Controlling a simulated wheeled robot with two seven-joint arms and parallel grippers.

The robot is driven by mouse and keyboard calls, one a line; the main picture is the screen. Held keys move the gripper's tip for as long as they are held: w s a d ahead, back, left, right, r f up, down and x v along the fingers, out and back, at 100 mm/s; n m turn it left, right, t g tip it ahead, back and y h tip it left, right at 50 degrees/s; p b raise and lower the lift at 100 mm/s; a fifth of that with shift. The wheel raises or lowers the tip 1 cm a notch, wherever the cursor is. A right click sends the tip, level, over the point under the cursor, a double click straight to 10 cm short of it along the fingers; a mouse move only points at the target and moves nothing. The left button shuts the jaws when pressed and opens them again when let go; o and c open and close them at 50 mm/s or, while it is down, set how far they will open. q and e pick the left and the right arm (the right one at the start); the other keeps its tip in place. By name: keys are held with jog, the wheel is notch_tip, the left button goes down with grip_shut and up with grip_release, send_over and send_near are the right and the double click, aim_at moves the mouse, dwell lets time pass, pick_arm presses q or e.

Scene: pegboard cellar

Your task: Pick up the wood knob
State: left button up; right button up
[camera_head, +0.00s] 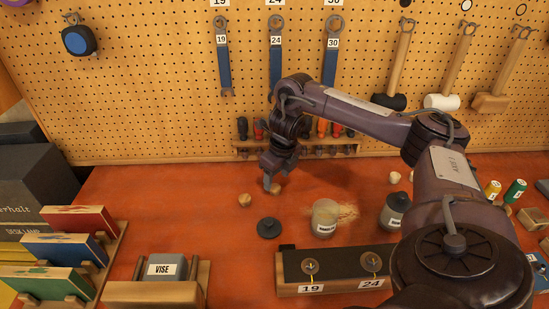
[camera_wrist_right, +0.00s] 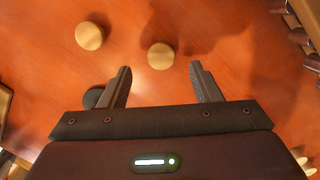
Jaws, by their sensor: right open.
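Two small round wood knobs lie on the red-brown bench top. In the head view, one wood knob (camera_head: 244,200) is left of my right gripper (camera_head: 270,180), and another wood knob (camera_head: 275,187) is close by its fingertips. My right gripper points down and is open and empty. In the right wrist view, one knob (camera_wrist_right: 160,56) lies ahead of the gap between the open fingers (camera_wrist_right: 160,85), and the other knob (camera_wrist_right: 89,36) is farther to the left. My left gripper is not in view.
A dark round lid (camera_head: 268,228) lies near the knobs, with a glass jar (camera_head: 324,218) to its right. A tool rack (camera_head: 300,148) stands behind at the pegboard. A vise block (camera_head: 167,268) and a dark holder (camera_head: 335,262) are in front. Bench left of the knobs is clear.

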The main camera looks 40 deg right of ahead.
aim_at(275, 187)
jog(key=f, duration=0.2)
jog(key=w+f+b, duration=0.1)
jog(key=f, duration=0.1)
jog(key=shift+f, duration=0.1)
jog(key=shift+s, duration=0.1)
jog(key=shift+c, duration=0.8)
jog(key=c, duration=0.9)
